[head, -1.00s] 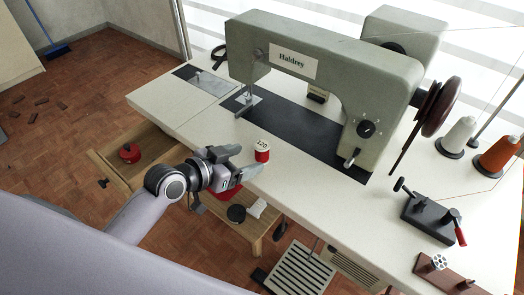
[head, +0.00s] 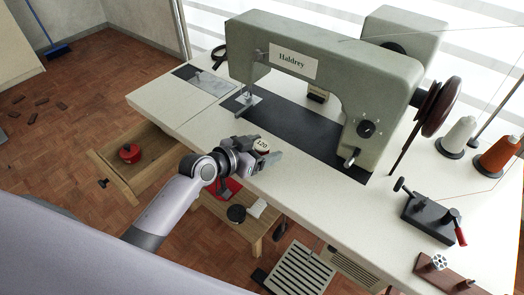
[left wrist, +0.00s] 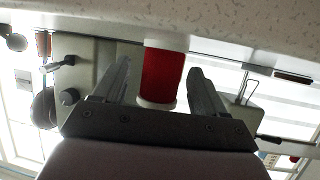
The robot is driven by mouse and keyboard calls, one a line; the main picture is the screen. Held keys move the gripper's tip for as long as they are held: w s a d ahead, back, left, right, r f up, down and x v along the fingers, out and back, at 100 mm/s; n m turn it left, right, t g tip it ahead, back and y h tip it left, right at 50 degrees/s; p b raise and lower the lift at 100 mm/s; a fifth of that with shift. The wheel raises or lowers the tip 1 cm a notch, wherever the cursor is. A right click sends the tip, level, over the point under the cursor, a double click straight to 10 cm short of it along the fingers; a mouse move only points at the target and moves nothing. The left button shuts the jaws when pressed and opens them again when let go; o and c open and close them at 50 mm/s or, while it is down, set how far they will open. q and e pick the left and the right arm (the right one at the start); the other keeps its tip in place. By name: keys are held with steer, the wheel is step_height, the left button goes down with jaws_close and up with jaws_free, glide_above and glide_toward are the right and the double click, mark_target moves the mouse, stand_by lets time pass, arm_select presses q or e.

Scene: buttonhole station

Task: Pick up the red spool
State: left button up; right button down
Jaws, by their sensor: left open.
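The red spool (head: 261,147) stands upright on the sewing table's top, in front of the machine. Its white top carries the number 120. In the left wrist view the red spool (left wrist: 163,75) shows its red thread and white flanges between the two fingers. My left gripper (head: 265,155) is open, with one finger on each side of the spool; in the left wrist view the left gripper (left wrist: 160,85) shows a gap between each finger and the spool. The gripper hides part of the spool in the head view. My right gripper is not in view.
The grey-green sewing machine (head: 290,40) stands just behind the spool. An open drawer (head: 140,185) holds a round red item (head: 130,153). A stool (head: 255,228) below bears a black disc. White and orange thread cones (head: 497,155) stand at the right.

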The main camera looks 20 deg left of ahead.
arm_select(q)
steer(key=c, duration=1)
